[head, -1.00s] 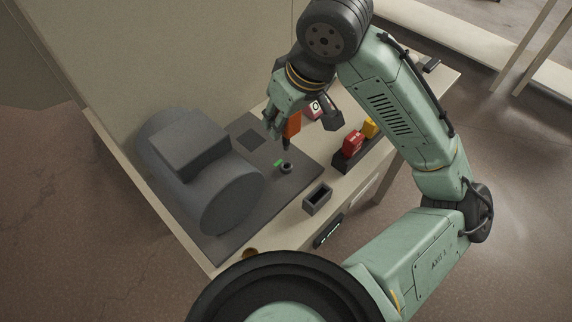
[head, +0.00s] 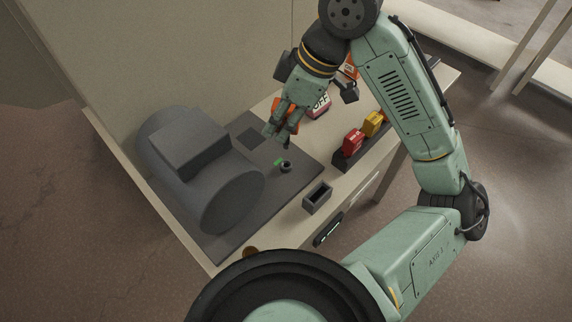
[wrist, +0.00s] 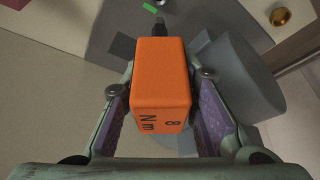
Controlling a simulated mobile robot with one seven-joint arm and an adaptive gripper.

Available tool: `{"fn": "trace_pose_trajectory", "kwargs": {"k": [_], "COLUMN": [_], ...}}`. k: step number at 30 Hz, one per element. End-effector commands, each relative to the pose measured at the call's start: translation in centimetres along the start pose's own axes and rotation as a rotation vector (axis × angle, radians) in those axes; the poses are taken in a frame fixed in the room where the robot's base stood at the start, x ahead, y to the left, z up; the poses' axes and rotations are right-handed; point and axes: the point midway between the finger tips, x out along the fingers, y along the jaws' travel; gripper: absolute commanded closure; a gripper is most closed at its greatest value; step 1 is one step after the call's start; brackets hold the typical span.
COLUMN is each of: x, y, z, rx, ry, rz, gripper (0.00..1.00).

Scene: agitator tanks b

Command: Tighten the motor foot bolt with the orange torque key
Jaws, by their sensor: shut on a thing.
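My gripper (head: 283,127) is shut on the orange torque key (wrist: 162,80), which reads "8 Nm" in the wrist view. In the head view the key (head: 287,108) is partly hidden by my fingers, with its dark tip pointing down. The motor foot bolt (head: 286,167) stands on the dark base plate beside a small green mark (head: 279,161). The key's tip is above and slightly beyond the bolt, apart from it. The grey motor (head: 205,170) lies on the plate at the left.
Red (head: 353,142) and yellow (head: 373,123) keys stand in a dark rack at the right. An open dark box (head: 317,198) sits near the bench's front edge. An "OFF" sign (head: 320,104) is behind my gripper. A brass-coloured round piece (wrist: 280,16) shows in the wrist view.

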Motion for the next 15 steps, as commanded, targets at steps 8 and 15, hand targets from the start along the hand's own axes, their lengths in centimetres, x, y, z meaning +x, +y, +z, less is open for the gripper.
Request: {"fn": "trace_pose_trajectory", "kwargs": {"k": [8, 15], "x": [-0.04, -0.03], "y": [-0.26, -0.28], "z": [0.01, 0.01], "rx": [-0.288, -0.301], "ry": [-0.004, -0.003], "rz": [-0.117, -0.121], "gripper": [1.00, 1.00]}}
